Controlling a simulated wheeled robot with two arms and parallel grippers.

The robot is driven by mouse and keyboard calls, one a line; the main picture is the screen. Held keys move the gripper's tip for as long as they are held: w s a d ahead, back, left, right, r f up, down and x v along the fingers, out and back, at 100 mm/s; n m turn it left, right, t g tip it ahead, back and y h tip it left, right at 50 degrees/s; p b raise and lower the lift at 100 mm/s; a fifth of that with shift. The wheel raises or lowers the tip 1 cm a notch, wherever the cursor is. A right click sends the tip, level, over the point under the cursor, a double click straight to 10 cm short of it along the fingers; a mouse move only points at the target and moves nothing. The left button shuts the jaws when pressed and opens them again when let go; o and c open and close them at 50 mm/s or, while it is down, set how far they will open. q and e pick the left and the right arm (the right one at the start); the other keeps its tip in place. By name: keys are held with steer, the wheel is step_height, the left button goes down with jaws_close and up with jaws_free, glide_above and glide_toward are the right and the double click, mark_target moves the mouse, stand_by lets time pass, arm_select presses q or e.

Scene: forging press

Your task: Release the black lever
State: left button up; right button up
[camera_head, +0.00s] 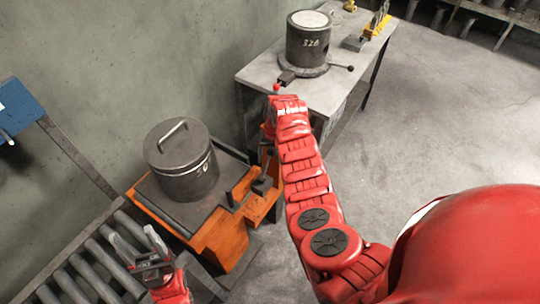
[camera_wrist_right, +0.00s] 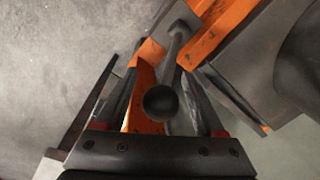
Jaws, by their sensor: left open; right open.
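The black lever (camera_wrist_right: 179,50) shows in the right wrist view as a dark rod with a round ball knob (camera_wrist_right: 160,102) facing the camera. My right gripper (camera_wrist_right: 160,88) is open, with its fingers on either side of the lever. I cannot tell whether a finger touches it. In the head view my right gripper (camera_head: 267,150) is partly hidden behind my red arm, beside the orange press stand (camera_head: 222,240). My left gripper (camera_head: 147,255) is open and empty, low on the left above the rollers.
A dark lidded pot (camera_head: 183,170) stands on the orange stand. A roller conveyor (camera_head: 85,272) lies at lower left. A grey table (camera_head: 330,90) at the back holds a dark cylinder (camera_head: 308,42) with a small handle. The floor to the right is clear.

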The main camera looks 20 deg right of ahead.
jaws_close()
stand_by(0.4)
stand_by(1.0)
